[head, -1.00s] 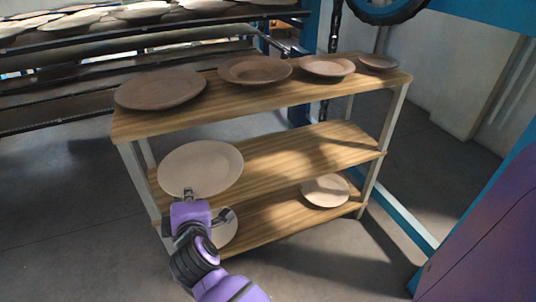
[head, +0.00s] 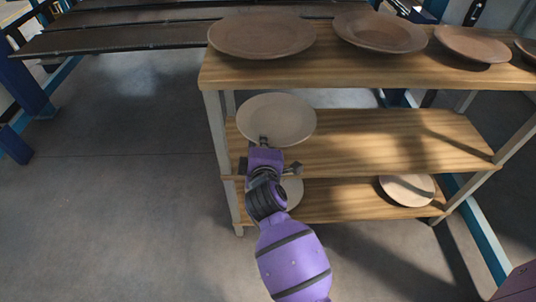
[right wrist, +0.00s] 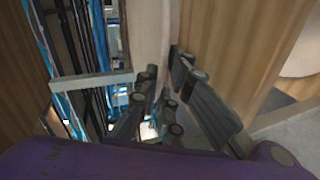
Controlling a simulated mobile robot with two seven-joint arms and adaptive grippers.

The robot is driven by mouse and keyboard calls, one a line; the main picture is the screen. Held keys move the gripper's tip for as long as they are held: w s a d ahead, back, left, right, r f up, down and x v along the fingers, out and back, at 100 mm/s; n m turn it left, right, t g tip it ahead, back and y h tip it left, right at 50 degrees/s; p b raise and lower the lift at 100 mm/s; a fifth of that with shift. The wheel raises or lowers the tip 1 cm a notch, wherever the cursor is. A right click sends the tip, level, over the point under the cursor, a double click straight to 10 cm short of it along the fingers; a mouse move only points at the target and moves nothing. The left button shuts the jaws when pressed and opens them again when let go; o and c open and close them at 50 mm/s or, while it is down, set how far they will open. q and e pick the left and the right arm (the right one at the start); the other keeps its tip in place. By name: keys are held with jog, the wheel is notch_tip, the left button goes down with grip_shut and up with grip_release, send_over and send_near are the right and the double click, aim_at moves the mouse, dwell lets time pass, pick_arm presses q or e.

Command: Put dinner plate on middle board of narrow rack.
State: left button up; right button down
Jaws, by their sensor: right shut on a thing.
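The narrow rack has three wooden boards on pale metal legs. A pale round dinner plate (head: 280,115) shows at the left end of the middle board (head: 400,140). My right gripper (head: 264,143) is shut on the plate's near rim. In the right wrist view the plate (right wrist: 152,35) shows edge-on between the fingers (right wrist: 150,103), with wood grain on both sides. I cannot tell whether the plate touches the board. My left gripper is not in view.
The top board (head: 350,75) carries several brown plates in a row. On the bottom board (head: 340,203) a pale plate (head: 408,189) lies at the right, and another (head: 293,192) is partly hidden behind my right gripper. The middle board's right part is bare. Open floor (head: 120,170) lies left.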

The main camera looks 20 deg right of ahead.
jog(key=shift+f, duration=0.55)
notch_tip(320, 180, down, 4)
jog(key=shift+w+f+b, duration=0.1)
jog(key=shift+f+b, duration=0.1)
jog(key=shift+b, duration=0.95)
jog(key=shift+r, duration=0.1)
jog(key=c, duration=2.3)
grip_release()
jog(key=shift+f, duration=0.25)
jog(key=shift+o, duration=0.6)
jog(key=shift+r, duration=0.1)
